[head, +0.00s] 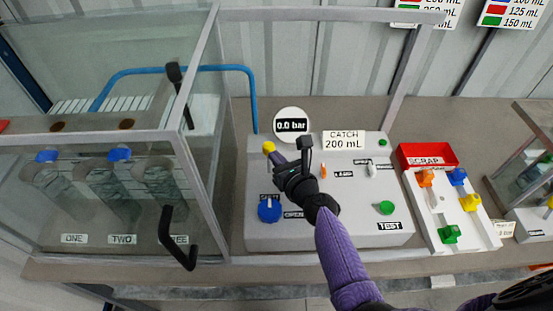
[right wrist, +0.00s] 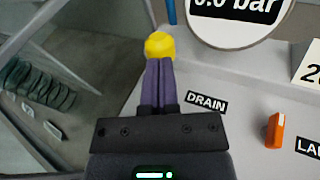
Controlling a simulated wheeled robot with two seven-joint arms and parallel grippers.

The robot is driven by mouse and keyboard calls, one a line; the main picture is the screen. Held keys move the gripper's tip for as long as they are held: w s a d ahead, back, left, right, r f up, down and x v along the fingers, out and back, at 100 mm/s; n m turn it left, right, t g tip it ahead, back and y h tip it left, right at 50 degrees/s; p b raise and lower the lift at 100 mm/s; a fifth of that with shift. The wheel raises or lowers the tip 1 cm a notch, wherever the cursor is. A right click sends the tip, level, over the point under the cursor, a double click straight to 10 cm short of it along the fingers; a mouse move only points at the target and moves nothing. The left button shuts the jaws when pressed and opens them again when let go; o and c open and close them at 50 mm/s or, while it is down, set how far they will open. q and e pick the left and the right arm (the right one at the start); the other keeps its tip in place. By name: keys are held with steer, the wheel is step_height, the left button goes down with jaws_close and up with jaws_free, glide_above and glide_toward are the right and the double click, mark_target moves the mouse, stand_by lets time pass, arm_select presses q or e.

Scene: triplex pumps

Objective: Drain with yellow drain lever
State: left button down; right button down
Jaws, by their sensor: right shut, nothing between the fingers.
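The yellow drain lever (head: 268,147) stands at the back left of the grey pump panel (head: 345,225). Its round yellow knob (right wrist: 160,45) shows in the right wrist view just beyond my fingertips, left of the DRAIN label (right wrist: 206,103). My right gripper (head: 277,157) reaches in from the lower right. Its purple fingers (right wrist: 158,68) are shut together with nothing between them, their tips at the near side of the knob. I cannot tell whether they touch it. The lever's shaft is hidden behind the fingers. My left gripper is not in view.
A gauge (head: 291,125) reading 0.0 bar stands behind the lever. The panel also carries a blue knob (head: 269,209), an orange lever (head: 323,171) and a green knob (head: 385,208). A glass cabinet (head: 205,195) is close on the left. A red scrap tray (head: 428,155) is on the right.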

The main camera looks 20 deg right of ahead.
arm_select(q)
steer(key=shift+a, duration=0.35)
arm_select(e)
steer(key=shift+w, duration=0.1)
steer(key=shift+w+d+r, duration=0.1)
steer(key=shift+w+d, duration=0.05)
steer(key=shift+w, duration=0.35)
steer(key=shift+w+d+r, duration=0.1)
steer(key=shift+w+d, duration=0.05)
steer(key=shift+w, duration=0.3)
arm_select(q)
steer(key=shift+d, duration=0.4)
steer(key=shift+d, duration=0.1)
arm_select(e)
steer(key=shift+s, duration=0.1)
